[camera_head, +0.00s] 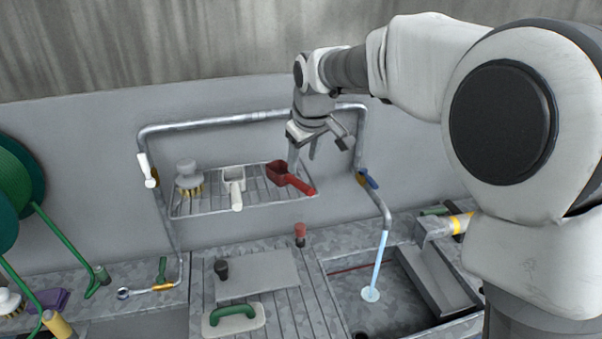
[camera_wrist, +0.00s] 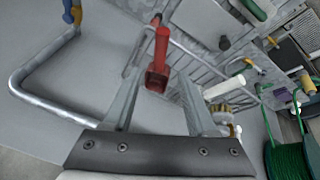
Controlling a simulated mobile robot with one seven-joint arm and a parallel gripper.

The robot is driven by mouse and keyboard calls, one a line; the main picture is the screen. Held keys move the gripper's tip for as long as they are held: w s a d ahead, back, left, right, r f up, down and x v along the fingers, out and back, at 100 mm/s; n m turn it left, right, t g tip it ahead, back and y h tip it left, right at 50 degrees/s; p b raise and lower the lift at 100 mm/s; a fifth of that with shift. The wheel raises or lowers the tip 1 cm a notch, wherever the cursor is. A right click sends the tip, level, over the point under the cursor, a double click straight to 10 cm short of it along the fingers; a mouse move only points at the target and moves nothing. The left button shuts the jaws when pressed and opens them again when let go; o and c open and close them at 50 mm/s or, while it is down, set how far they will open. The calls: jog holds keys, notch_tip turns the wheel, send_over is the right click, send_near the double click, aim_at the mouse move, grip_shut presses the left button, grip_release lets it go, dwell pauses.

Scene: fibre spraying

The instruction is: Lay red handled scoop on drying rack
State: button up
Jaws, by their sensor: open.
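The red handled scoop (camera_head: 288,178) lies on the right part of the wire drying rack (camera_head: 262,205), its handle reaching out over the front edge to the right. My gripper (camera_head: 303,160) is just above and behind the scoop. In the wrist view the red scoop (camera_wrist: 158,62) shows between the two spread fingers of my gripper (camera_wrist: 162,90), with clear gaps on both sides. The jaws are open and hold nothing. A finger hides a little of the scoop's bowl in the head view.
A white scoop (camera_head: 234,187) and a round brush (camera_head: 188,178) share the rack to the left. A bent pipe (camera_head: 250,118) frames the rack. Below are a ribbed counter, a red-topped item (camera_head: 300,232) and a sink (camera_head: 395,300) with running water (camera_head: 379,262).

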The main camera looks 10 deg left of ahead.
jog(key=shift+v, duration=1.1)
jog(key=s+d+r+m+h, duration=0.1)
jog(key=s+d+r+m, duration=0.15)
jog(key=s+d, duration=0.5)
jog(key=s+d+r+m, duration=0.1)
jog(key=s+d+m, duration=0.2)
jog(key=s+d, duration=0.45)
jog(key=s+d+f+m+t+h, duration=0.1)
jog(key=s+d+f+m, duration=0.4)
jog(key=s+d, duration=0.5)
jog(key=s, duration=0.3)
jog(key=shift+s+d+f, duration=0.15)
jog(key=shift+s+f, duration=0.05)
jog(key=shift+f, duration=0.2)
jog(key=shift+f+b, duration=0.75)
jog(key=shift+b, duration=0.05)
